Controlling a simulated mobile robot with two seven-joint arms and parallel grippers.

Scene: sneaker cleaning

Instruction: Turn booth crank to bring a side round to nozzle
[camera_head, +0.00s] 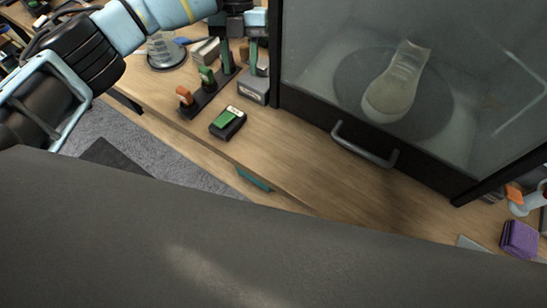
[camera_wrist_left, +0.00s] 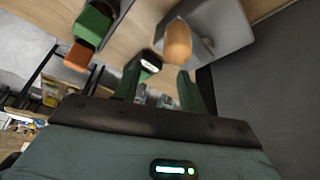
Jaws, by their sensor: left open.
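The booth (camera_head: 278,60) is a dark-framed glass box on the bench. A pale sneaker (camera_head: 397,85) stands inside it on a round dark turntable (camera_head: 440,120). A grey box (camera_head: 253,89) stands beside the booth's left side, under my left gripper (camera_head: 240,62). In the left wrist view, a rounded tan knob (camera_wrist_left: 178,42), apparently the crank handle, shows in front of the grey box (camera_wrist_left: 222,25). The open green fingers of my left gripper (camera_wrist_left: 158,78) point toward it, with the knob nearer the right finger. Contact cannot be told. The nozzle is not identifiable. My right gripper is out of view.
A dark rack (camera_head: 198,104) with orange and green brushes stands left of the grey box. A dark block with a green top (camera_head: 228,122) lies nearer the bench edge. The booth's front has a bar handle (camera_head: 364,146). A purple block (camera_head: 519,239) lies at the right.

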